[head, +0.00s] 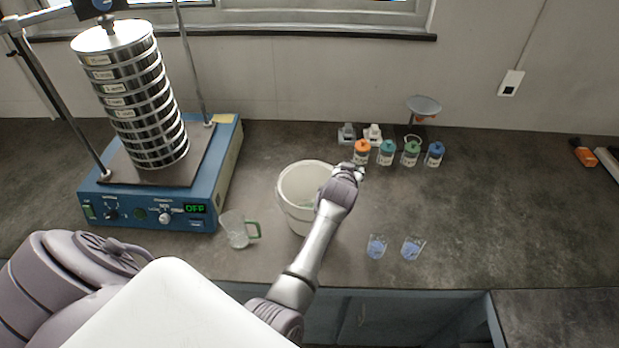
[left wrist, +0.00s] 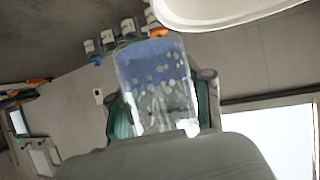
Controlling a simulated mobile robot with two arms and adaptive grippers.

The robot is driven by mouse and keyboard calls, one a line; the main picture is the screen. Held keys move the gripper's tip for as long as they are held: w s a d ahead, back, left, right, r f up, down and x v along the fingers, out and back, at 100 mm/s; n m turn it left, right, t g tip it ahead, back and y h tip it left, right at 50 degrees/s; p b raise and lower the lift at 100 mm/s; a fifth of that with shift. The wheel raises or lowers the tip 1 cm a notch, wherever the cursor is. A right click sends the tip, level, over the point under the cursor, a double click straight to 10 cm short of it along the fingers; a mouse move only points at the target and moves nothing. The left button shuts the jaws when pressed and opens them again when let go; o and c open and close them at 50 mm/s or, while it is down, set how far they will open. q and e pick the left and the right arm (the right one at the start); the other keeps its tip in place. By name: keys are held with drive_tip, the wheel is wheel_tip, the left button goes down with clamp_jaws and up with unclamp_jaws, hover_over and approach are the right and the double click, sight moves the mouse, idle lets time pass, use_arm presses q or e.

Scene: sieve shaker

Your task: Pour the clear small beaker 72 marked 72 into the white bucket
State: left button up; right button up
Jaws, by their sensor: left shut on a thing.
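My left gripper (head: 352,170) is over the right rim of the white bucket (head: 290,212) in the head view. In the left wrist view, the gripper (left wrist: 160,112) is shut on a clear small beaker (left wrist: 155,85) with a blue area and pale spots. I cannot read a number on it. The gripper mostly hides this beaker in the head view, and its tilt is not clear. The bucket's rim (left wrist: 225,20) shows at the top right of the wrist view, apart from the beaker in the picture. My right gripper is not in view.
Two small beakers with blue in them (head: 376,246) (head: 413,248) stand right of the bucket. A glass mug with a green handle (head: 238,230) stands left. Several colour-capped jars (head: 387,153) are behind. The sieve shaker (head: 150,190) is at left. The right counter is mostly clear.

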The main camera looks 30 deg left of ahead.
use_arm(q)
drive_tip(key=shift+s+a+f, duration=0.1)
drive_tip(key=shift+s+a, duration=0.1)
drive_tip(key=shift+a, duration=0.3)
drive_tip(key=shift+s+a+f, duration=0.1)
drive_tip(key=shift+s+a, duration=0.05)
drive_tip(key=shift+a, duration=0.3)
drive_tip(key=shift+r, duration=0.1)
drive_tip(key=shift+s+a+r+n+p, duration=0.15)
drive_tip(key=shift+a+r+n+p, duration=0.15)
drive_tip(key=shift+n+p, duration=0.25)
drive_tip(key=a+n+h+b, duration=0.1)
drive_tip(key=s+a+n+t+h+b, duration=0.1)
drive_tip(key=n+b, duration=0.1)
drive_tip(key=a+n+t+h+b, duration=0.1)
drive_tip(key=shift+s+a+f+h, duration=0.2)
drive_tip(key=shift+a+f+h, duration=0.2)
drive_tip(key=shift+a+r+n+b, duration=0.1)
drive_tip(key=shift+n+b, duration=0.25)
drive_tip(key=shift+b, duration=0.1)
